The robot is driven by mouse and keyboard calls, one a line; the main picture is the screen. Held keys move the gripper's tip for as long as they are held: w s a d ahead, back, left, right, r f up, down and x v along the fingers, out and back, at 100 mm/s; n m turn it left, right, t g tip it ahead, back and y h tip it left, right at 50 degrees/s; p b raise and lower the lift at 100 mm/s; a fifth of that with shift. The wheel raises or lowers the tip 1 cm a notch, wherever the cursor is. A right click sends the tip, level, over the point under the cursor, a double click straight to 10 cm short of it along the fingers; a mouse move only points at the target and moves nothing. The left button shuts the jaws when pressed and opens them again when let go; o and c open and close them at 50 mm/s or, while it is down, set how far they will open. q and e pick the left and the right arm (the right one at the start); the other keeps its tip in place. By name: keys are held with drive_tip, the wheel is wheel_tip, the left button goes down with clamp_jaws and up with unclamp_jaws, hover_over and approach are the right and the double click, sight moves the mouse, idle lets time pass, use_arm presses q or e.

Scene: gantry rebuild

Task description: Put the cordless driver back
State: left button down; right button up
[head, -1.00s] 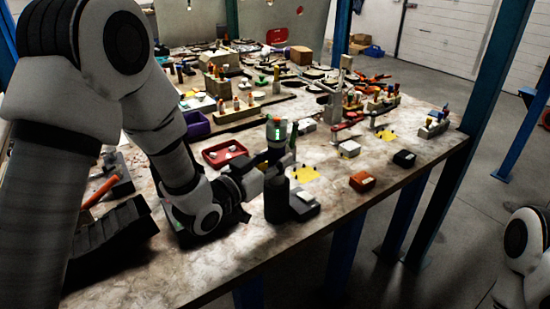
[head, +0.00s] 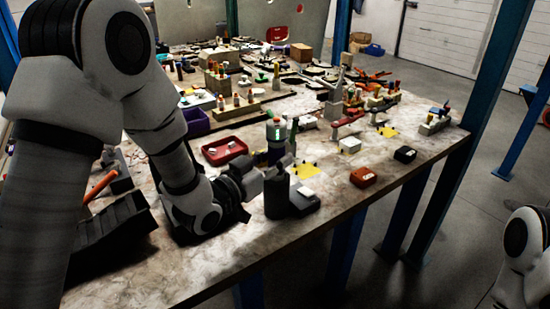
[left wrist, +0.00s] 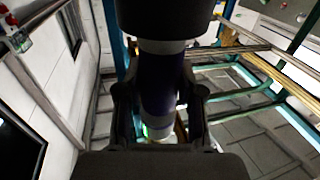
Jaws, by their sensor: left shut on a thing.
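The cordless driver (head: 276,133) is a dark upright cylinder with a green-lit band, over the work table. My left gripper (head: 277,168) is shut on it. In the left wrist view the driver's dark purplish body (left wrist: 160,85) lies between my two fingers, with a wide black part above and a pale part below.
A red tray (head: 224,151) stands behind and left of the driver. A yellow patch (head: 305,171), an orange-red box (head: 363,177) and a black box (head: 405,154) lie to the right. Bare table (head: 235,262) shows in front. My right arm shows only at the right edge.

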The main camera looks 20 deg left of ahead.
use_arm(q)
drive_tip(key=c, duration=0.7)
unclamp_jaws()
drive_tip(key=shift+o, duration=0.2)
drive_tip(key=shift+f, duration=0.1)
drive_tip(key=v, duration=0.7)
drive_tip(key=shift+s, duration=0.3)
